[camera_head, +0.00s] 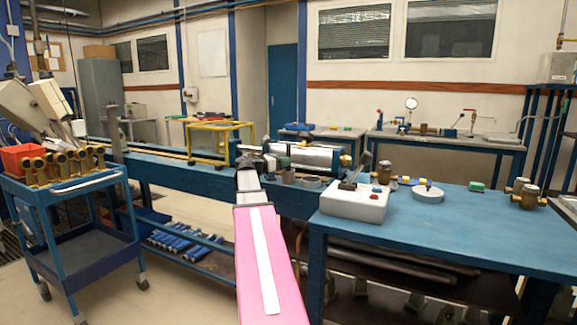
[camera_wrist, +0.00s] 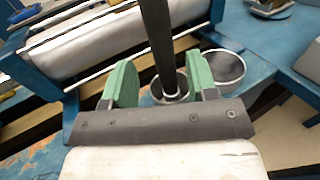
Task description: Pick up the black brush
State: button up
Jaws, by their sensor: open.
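A long dark shaft, which looks like the black brush (camera_wrist: 158,40), runs down between the green fingers of my gripper (camera_wrist: 160,76) in the wrist view. Its lower end meets a round metal cup (camera_wrist: 182,87); whether it stands inside the cup is hard to tell. The fingers are apart, one on each side of the shaft, with gaps showing. In the head view my gripper (camera_head: 272,163) is over the blue bench, and the brush cannot be made out clearly there.
A second round dish (camera_wrist: 223,68) stands close to the right finger. A large metal cylinder (camera_head: 310,156) lies behind my gripper. A white control box (camera_head: 352,203) sits to the right on the blue table (camera_head: 440,235). A blue cart (camera_head: 85,187) with brass meters stands left.

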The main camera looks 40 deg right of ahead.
jog(key=d, duration=0.5)
jog(key=shift+s+r, duration=0.2)
jog(key=shift+r, duration=0.05)
grip_shut()
notch_tip(320, 180, up, 10)
dwell(0.5)
